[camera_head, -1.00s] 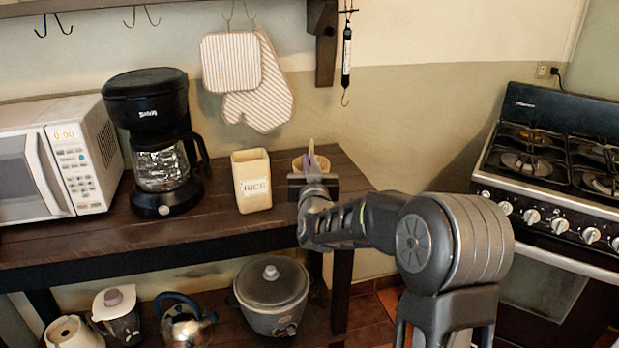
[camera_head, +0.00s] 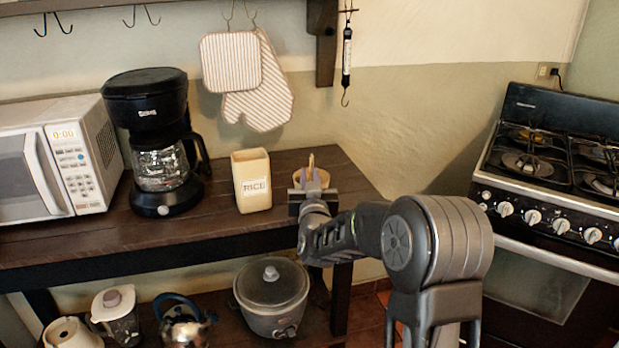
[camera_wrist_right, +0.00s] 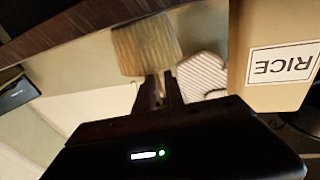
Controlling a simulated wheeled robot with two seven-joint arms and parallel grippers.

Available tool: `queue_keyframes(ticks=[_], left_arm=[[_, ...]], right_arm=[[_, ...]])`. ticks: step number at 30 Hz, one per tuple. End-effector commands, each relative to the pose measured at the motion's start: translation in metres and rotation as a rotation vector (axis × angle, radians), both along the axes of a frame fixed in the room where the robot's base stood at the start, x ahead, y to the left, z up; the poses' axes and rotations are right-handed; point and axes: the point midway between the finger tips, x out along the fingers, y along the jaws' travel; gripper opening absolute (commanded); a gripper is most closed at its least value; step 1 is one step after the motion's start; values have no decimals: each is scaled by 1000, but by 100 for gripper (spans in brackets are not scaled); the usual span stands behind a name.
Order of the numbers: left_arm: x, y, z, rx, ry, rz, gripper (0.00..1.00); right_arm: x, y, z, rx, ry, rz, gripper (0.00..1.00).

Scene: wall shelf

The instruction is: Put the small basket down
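The small basket (camera_head: 324,175) is tan and sits at the right end of the wooden counter, mostly hidden behind my right gripper (camera_head: 311,172). In the right wrist view, which shows the scene upside down, the woven basket (camera_wrist_right: 145,45) is just beyond the fingertips of my right gripper (camera_wrist_right: 161,82). The fingers are close together around a thin, light part that looks like the basket's handle. The basket looks upright. I cannot tell whether its bottom touches the counter. My left gripper is not in view.
The dark wooden counter (camera_head: 225,222) holds the rice canister (camera_head: 251,181) close left of the basket, a coffee maker (camera_head: 150,140) and a microwave (camera_head: 60,160). Oven mitts (camera_head: 258,95) hang on the wall behind. A stove (camera_head: 550,190) stands at right. A rice cooker (camera_head: 272,290) sits below.

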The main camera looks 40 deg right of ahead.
Motion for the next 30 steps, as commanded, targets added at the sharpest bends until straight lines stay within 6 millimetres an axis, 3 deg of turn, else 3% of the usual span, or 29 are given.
queue_keyframes(ticks=[4,15,20,30], left_arm=[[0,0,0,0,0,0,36],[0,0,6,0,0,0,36],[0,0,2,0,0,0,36],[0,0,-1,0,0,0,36]], right_arm=[[0,0,0,0,0,0,26],[0,0,5,0,0,0,26],[-18,10,1,1,0,0,26],[-78,46,-4,2,-1,1,26]])
